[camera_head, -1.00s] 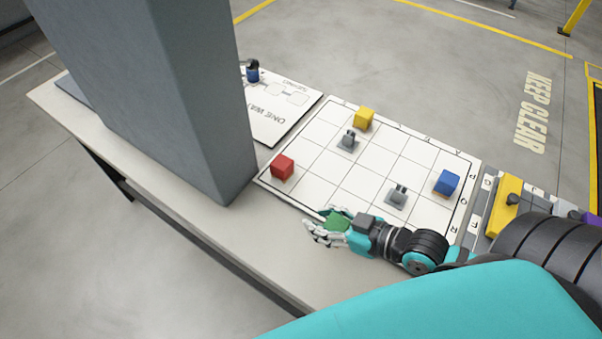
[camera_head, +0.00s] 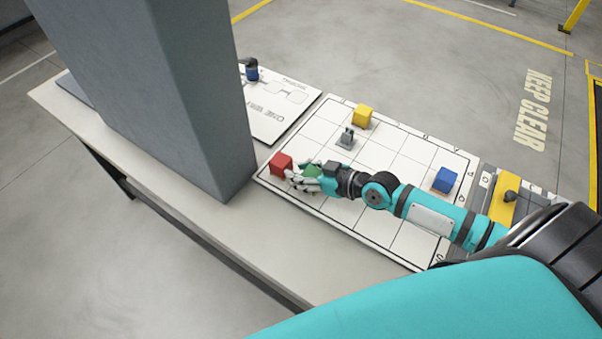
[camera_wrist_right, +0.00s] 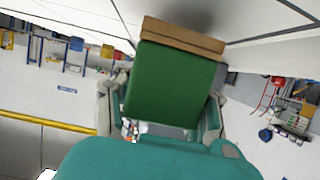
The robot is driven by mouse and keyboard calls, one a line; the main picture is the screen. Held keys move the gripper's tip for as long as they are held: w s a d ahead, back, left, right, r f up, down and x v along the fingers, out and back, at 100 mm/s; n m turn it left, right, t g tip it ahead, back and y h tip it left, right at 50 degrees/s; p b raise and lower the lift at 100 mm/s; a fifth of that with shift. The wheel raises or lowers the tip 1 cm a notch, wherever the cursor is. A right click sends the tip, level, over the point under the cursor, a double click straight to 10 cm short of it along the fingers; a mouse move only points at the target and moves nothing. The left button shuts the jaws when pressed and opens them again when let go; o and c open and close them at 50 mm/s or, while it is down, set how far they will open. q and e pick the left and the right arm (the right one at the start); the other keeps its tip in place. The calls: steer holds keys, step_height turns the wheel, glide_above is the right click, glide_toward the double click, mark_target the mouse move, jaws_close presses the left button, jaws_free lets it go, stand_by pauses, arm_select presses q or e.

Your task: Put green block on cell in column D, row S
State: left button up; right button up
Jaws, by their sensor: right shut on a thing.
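My right gripper (camera_head: 306,179) is shut on the green block (camera_head: 312,171). It holds it over the near left part of the white grid board (camera_head: 405,235), close to the red block (camera_head: 281,162). I cannot tell how high the block is above the board. In the right wrist view the green block (camera_wrist_right: 175,85) fills the space between the fingers, with a brown strip along its far edge. The column and row letters are small and partly covered by my arm, so I cannot pick out cell D, S. My left gripper is not in view.
A yellow block (camera_head: 362,116), a blue block (camera_head: 444,180) and a grey metal piece (camera_head: 345,138) stand on the board. A thick grey pillar (camera_head: 185,100) rises at the left. A yellow part (camera_head: 504,198) lies in a grey tray at right.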

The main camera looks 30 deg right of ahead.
steer(key=shift+f, duration=0.5)
steer(key=shift+f, duration=0.1)
steer(key=o, duration=1.3)
steer(key=v, duration=1.2)
